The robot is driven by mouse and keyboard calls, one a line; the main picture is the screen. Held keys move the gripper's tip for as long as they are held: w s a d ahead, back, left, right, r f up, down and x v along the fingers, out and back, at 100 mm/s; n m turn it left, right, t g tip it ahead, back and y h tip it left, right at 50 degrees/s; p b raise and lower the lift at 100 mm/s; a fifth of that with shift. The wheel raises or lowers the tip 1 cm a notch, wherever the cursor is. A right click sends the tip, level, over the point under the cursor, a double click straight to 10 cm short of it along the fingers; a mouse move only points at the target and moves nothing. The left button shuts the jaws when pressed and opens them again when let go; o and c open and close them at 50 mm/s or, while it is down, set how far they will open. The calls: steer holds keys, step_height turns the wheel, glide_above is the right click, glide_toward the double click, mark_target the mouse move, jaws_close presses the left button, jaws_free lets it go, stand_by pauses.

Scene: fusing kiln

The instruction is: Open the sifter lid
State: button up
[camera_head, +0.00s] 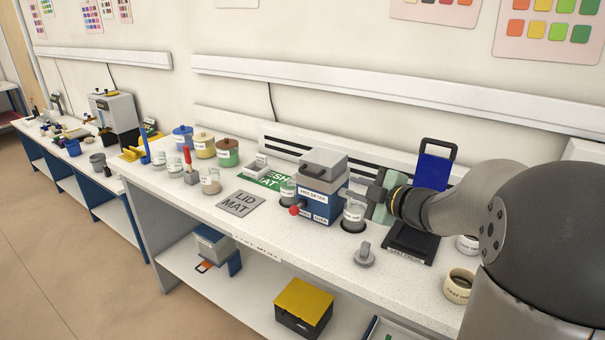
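The sifter (318,207) is a blue box on the white counter, with a white label on its front. Its grey lid (323,163) sits on top and looks closed, with a dark handle on it. A red knob (294,210) shows at the sifter's lower front left, near small labels. My gripper (357,190) is at the sifter's right side, pointing left, just above a labelled glass jar (353,216). Its fingers are small and partly hidden, so I cannot tell whether they touch the sifter or hold anything.
A grey lid mat (240,204) lies bare to the left; a green mat (262,181) lies behind it. Several jars stand farther left. A grey knobbed piece (364,255) stands in front of the jar. A black device with a raised blue panel (433,171) is behind my wrist.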

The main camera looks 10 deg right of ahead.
mark_target(315, 176)
steer(key=p+x, duration=0.1)
steer(key=x, duration=1.6)
steer(key=shift+a+p, duration=0.25)
steer(key=shift+p, duration=0.05)
jaws_close()
